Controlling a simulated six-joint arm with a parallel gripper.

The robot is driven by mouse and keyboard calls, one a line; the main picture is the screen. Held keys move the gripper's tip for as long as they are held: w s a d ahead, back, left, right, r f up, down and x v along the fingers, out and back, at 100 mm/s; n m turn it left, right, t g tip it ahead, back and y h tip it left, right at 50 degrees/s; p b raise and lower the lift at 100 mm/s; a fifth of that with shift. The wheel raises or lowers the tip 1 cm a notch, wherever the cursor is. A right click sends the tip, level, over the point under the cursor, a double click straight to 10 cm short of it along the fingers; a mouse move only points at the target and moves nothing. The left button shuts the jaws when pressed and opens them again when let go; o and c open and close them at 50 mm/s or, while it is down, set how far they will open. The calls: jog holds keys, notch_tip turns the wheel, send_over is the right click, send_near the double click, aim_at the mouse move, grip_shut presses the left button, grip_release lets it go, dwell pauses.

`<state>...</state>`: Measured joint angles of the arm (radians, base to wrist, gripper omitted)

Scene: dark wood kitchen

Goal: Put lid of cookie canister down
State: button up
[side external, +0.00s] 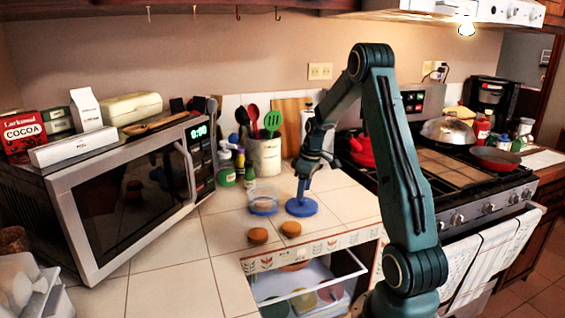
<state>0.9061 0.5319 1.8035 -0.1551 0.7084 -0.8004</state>
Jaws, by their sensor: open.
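The blue round lid (302,208) lies flat on the white tiled counter, just right of the clear canister. The canister (263,201) is a see-through tub with blue at its base, and its top is uncovered. A brownish shape shows inside it, too small to make out. My gripper (302,188) points down directly above the middle of the lid. It is open, with its fingertips at or just above the lid; I cannot tell whether they touch it. Two brown cookies (258,236) (290,229) lie on the counter in front of the canister and lid.
A utensil crock (264,156) and bottles (226,168) stand behind the canister. A large microwave (125,190) fills the left side. The stove (450,170) with pans is on the right. An open drawer (305,285) is below the front edge. Counter left of the cookies is clear.

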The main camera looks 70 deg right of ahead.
aim_at(307, 206)
notch_tip(307, 206, up, 9)
jog(key=s, duration=0.1)
jog(key=shift+s, duration=0.2)
dwell(0.6)
jog(key=a+r+t, duration=0.1)
jog(key=a+r, duration=0.4)
jog(key=a, duration=0.5)
jog(key=a+r, duration=0.4)
jog(key=a, duration=0.6)
jog(key=s+a+t, duration=0.2)
jog(key=s+a, duration=1)
jog(key=a, duration=0.3)
jog(key=shift+s+a+f+t, duration=0.15)
jog(key=shift+s+f+t, duration=0.05)
jog(key=shift+s+t, duration=0.2)
